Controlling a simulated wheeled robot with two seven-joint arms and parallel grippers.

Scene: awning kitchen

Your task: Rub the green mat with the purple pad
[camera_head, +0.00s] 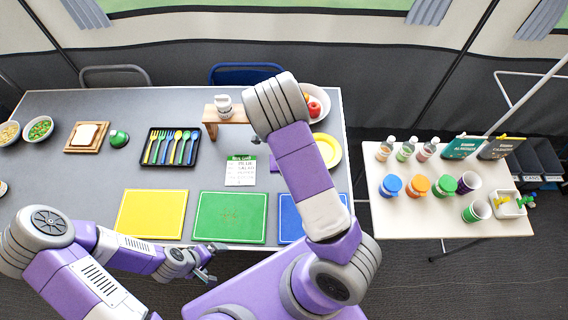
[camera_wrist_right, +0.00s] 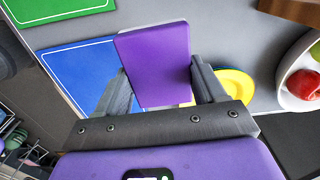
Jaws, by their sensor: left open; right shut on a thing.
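The green mat (camera_head: 222,230) lies flat on the grey table, between a yellow mat (camera_head: 152,222) and a blue mat (camera_head: 290,228). My right gripper (camera_wrist_right: 160,74) is shut on the purple pad (camera_wrist_right: 155,45), which stands out between its two fingers. In the wrist view the green mat (camera_wrist_right: 45,8) shows at the upper left, apart from the pad. In the head view a purple edge of the pad (camera_head: 273,163) shows beside my right arm, which hides that gripper. My left gripper (camera_head: 206,263) is open and empty near the table's front edge.
A black cutlery tray (camera_head: 148,158), a note card (camera_head: 240,171), a wooden stand (camera_head: 211,129), a yellow plate (camera_head: 332,151) and a fruit bowl (camera_head: 320,96) stand behind the mats. A white side table (camera_head: 400,222) with cups and bottles is at right.

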